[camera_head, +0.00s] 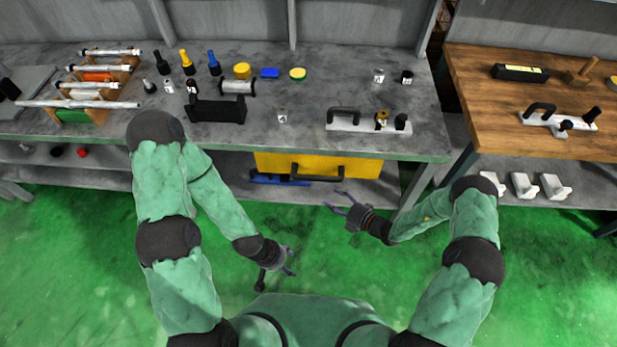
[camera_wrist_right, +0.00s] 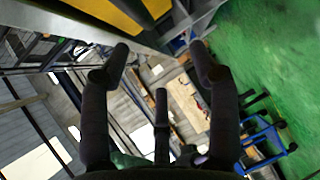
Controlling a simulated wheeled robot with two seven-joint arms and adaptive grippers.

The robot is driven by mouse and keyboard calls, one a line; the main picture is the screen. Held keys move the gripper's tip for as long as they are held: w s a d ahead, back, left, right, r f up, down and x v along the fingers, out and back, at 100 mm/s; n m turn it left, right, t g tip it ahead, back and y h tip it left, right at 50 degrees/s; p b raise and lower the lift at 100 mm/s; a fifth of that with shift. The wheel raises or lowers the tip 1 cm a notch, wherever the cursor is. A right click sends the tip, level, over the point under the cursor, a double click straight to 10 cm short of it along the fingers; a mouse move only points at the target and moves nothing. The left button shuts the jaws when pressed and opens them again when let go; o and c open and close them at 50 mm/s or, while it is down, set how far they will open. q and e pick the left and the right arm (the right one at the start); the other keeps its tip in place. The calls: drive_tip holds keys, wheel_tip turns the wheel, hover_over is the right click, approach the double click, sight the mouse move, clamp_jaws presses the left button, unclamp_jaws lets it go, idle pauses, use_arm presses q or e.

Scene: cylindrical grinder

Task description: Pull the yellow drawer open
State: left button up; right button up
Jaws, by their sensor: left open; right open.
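The yellow drawer (camera_head: 270,163) sits under the grey workbench top in the head view, with a dark bar handle (camera_head: 317,172) across its front. It looks shut. My right gripper (camera_head: 338,202) is open and empty, in front of and below the drawer's right part, apart from the handle. In the right wrist view its dark fingers (camera_wrist_right: 163,62) are spread with nothing between them, and a piece of the yellow drawer (camera_wrist_right: 108,14) shows at the top. My left gripper (camera_head: 289,262) is open and empty above the green floor, farther from the drawer.
The grey workbench (camera_head: 250,132) carries tools, bottles and a black holder (camera_head: 216,109). A blue item (camera_head: 268,179) lies on the lower shelf by the drawer. A wooden table (camera_head: 480,110) stands at the right. The green floor before the bench is clear.

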sight(323, 180)
drive_tip(key=w+a+m, duration=0.1)
drive_tip(key=w+a, duration=0.1)
drive_tip(key=w, duration=0.1)
drive_tip(key=w+a+m+t+b, duration=0.1)
drive_tip(key=w+a, duration=0.1)
drive_tip(key=w, duration=0.2)
drive_tip(key=w+a+m+t+h+b, duration=0.1)
drive_tip(key=w+a, duration=0.1)
drive_tip(key=w, duration=0.1)
drive_tip(key=shift+w+f, duration=0.2)
drive_tip(key=shift+f, duration=0.1)
use_arm(q)
drive_tip(key=shift+s+a+f, duration=0.1)
drive_tip(key=shift+a+f, duration=0.15)
drive_tip(key=shift+f, duration=0.2)
drive_tip(key=shift+s+a+f, duration=0.1)
drive_tip(key=shift+a+f, duration=0.1)
drive_tip(key=shift+f, duration=0.25)
use_arm(e)
clamp_jaws()
